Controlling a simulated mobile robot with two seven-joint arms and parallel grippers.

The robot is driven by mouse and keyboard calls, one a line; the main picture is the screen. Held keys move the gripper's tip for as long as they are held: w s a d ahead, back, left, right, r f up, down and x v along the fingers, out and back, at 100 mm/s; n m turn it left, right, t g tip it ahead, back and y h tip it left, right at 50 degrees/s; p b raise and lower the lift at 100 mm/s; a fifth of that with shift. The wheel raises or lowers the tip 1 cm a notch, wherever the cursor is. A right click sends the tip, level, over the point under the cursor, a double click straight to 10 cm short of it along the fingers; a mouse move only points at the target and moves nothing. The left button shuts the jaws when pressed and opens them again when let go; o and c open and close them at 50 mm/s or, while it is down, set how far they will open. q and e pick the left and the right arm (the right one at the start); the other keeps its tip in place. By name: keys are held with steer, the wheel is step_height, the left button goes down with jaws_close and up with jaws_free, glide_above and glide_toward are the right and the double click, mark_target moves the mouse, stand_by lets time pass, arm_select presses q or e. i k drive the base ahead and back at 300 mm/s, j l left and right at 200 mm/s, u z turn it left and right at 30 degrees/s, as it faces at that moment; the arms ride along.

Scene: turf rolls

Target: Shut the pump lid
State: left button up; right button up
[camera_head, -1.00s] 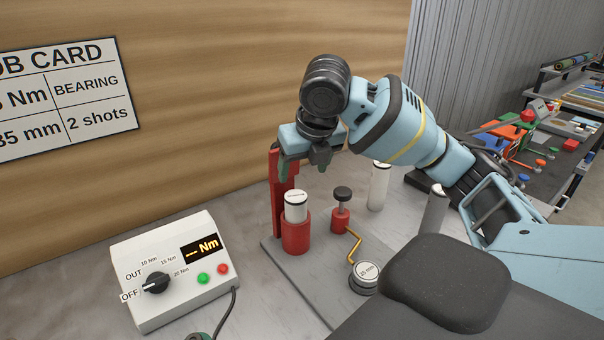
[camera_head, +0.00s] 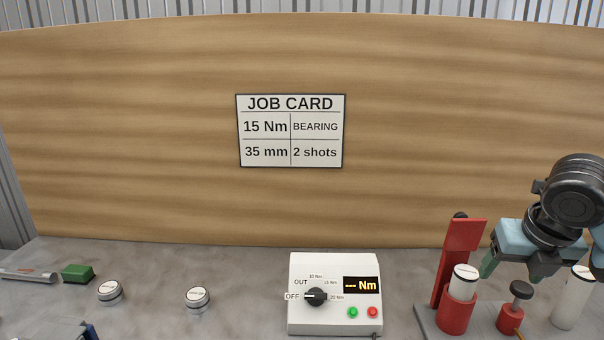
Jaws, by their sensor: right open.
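The pump's red cup (camera_head: 456,317) holds a white cartridge (camera_head: 463,282) standing upright. A red plate (camera_head: 464,236), which looks like the lid, is raised on a red upright (camera_head: 443,285) behind the cup, so the lid stands open. My right gripper (camera_head: 518,268) is open and empty at the right, pointing down. My left gripper is out of view.
A white control box (camera_head: 333,306) with a dial set at OFF stands left of the pump's grey base (camera_head: 431,322). Two round weights (camera_head: 110,292) and a green block (camera_head: 78,274) lie at the left. A white cylinder (camera_head: 573,300) stands at the right edge. A wooden wall rises behind.

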mark_target(464, 233)
steer(key=k, duration=1.25)
